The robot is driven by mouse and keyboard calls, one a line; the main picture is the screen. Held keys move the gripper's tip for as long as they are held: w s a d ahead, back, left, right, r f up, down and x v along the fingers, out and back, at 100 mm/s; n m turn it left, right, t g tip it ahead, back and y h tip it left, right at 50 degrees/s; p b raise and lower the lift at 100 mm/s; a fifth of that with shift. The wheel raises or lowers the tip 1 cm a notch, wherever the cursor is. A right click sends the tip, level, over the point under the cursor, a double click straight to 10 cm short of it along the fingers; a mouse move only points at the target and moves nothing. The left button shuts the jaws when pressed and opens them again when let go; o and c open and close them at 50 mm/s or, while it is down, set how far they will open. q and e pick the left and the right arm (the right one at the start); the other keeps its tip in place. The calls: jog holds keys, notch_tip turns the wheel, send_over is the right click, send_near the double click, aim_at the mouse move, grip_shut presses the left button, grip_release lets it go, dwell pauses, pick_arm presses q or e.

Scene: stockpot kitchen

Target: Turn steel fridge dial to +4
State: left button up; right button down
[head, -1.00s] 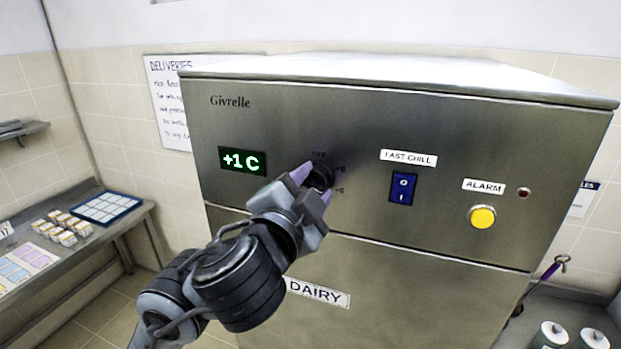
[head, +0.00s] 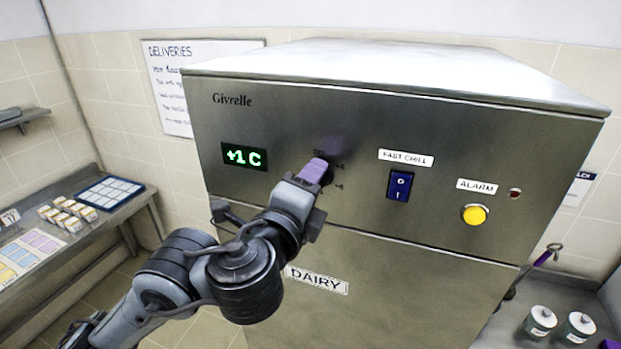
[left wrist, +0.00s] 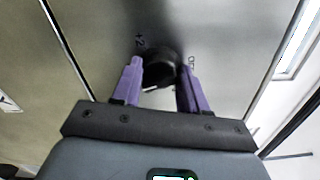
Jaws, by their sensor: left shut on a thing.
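The steel fridge (head: 300,120) fills the middle of the head view. Its green display (head: 244,156) reads +1 C. My left gripper (head: 316,170) is at the dial, its purple fingers seen nearly edge-on and hiding most of the dial in the head view. In the left wrist view the black dial (left wrist: 160,68) lies between the two purple fingers of the left gripper (left wrist: 161,82), which is shut on it. A +2 mark and the OFF mark show beside the dial there. My right gripper is not in view.
Right of the dial are the blue FAST CHILL switch (head: 400,186) and the yellow ALARM button (head: 474,214). A DAIRY label (head: 316,280) is on the front below. Canisters (head: 540,321) stand at lower right.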

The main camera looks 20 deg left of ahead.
pick_arm(q)
jog(key=shift+m, duration=1.2)
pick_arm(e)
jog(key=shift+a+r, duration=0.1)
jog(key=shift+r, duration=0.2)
pick_arm(q)
jog(key=shift+m, duration=0.3)
jog(key=o, duration=1)
jog(key=shift+o, duration=0.2)
jog(key=shift+s+p, duration=0.1)
jog(key=shift+p, duration=0.2)
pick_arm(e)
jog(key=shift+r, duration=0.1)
